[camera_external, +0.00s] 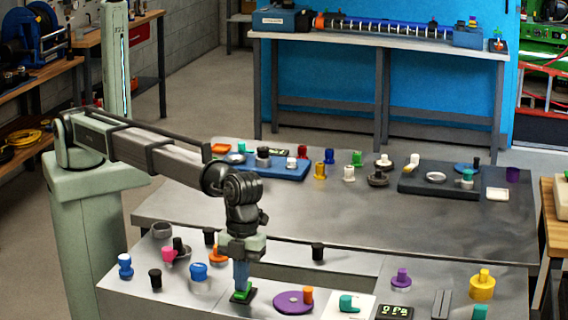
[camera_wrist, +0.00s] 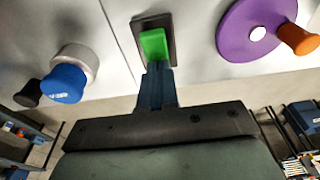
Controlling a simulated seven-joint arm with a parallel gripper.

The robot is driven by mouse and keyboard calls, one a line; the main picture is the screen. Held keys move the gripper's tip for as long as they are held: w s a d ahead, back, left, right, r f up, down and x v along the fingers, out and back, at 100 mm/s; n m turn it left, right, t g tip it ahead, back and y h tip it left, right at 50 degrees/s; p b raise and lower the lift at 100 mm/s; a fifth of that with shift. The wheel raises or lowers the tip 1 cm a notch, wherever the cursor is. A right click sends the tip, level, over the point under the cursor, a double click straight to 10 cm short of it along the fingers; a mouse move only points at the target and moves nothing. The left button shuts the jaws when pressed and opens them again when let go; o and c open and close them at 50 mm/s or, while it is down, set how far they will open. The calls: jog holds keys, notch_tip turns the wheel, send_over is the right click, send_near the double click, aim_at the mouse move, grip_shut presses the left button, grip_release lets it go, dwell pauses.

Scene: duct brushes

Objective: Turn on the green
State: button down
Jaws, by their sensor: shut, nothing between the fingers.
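The green switch (camera_wrist: 154,43) is a small green rocker on a dark rectangular plate (camera_wrist: 143,26), set in the grey panel. In the external view the green switch (camera_external: 237,296) shows at the front, partly hidden by my fingers. My gripper (camera_external: 242,286) points straight down over it, shut and empty. In the wrist view my gripper (camera_wrist: 156,68) has its blue-grey fingertips together at the near edge of the green rocker. They overlap it or touch it; I cannot tell which.
A purple disc (camera_external: 287,302) with an orange knob (camera_external: 308,295) lies just right of the switch. A blue knob (camera_external: 198,271) on a grey base stands to the left. A black knob (camera_external: 317,251) stands behind to the right. Many other knobs cover the table behind.

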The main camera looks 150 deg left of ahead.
jog(key=shift+s+f, duration=0.2)
jog(key=shift+f, duration=0.2)
jog(key=shift+s+a, duration=0.1)
jog(key=shift+a, duration=0.05)
jog(key=shift+s+a, duration=0.55)
notch_tip(320, 180, up, 14)
jog(key=s+a, duration=0.1)
jog(key=shift+r, duration=0.2)
jog(key=shift+a, duration=0.1)
dwell(0.3)
